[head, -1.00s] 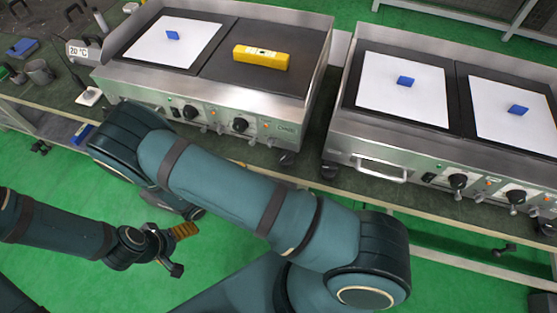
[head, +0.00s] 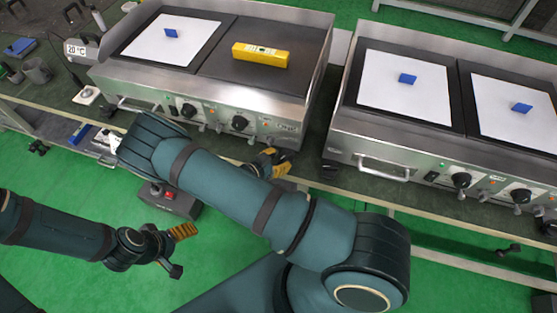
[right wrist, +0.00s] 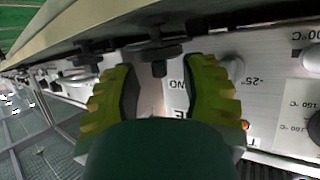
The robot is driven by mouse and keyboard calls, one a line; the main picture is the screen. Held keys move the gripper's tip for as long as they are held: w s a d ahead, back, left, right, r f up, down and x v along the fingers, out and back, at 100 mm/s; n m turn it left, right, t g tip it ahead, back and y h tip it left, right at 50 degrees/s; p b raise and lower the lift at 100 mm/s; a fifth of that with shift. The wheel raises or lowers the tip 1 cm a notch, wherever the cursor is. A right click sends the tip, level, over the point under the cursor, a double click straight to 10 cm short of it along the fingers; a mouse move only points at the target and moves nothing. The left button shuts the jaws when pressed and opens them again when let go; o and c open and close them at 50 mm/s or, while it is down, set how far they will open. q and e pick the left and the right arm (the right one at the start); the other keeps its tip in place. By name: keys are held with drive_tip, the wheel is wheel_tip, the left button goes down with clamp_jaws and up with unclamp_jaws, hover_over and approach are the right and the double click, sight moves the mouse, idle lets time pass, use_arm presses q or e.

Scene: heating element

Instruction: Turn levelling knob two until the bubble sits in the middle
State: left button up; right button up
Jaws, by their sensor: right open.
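The yellow spirit level (head: 260,55) lies on the dark right-hand plate of the left griddle (head: 205,80). Its vial faces up, but the bubble is too small to read. My right gripper (head: 272,165) is below the front edge of that griddle, near its right front corner, partly behind my arm. In the right wrist view the gripper (right wrist: 160,85) is open and empty. A dark knob with a disc and short stem (right wrist: 157,50) shows ahead between the fingertips, apart from them. I cannot tell its number. My left gripper (head: 168,247) hangs open and empty over the floor.
A second griddle (head: 400,150) stands to the right with a front handle. White sheets and blue blocks lie on the other plates. A box with a red button (head: 170,198) is below my right arm. The green floor in front is mostly clear.

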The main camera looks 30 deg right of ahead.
clamp_jaws()
idle(0.4)
drive_tip(key=shift+s+d+n+t+y, duration=0.1)
drive_tip(key=shift+s+n+t+y, duration=0.15)
drive_tip(key=shift+n+t, duration=0.55)
drive_tip(key=shift+s+d+n+t+y, duration=0.1)
drive_tip(key=shift+s+n+t+y, duration=0.15)
drive_tip(key=shift+n+t, duration=0.55)
unclamp_jaws()
drive_tip(key=shift+d, duration=0.1)
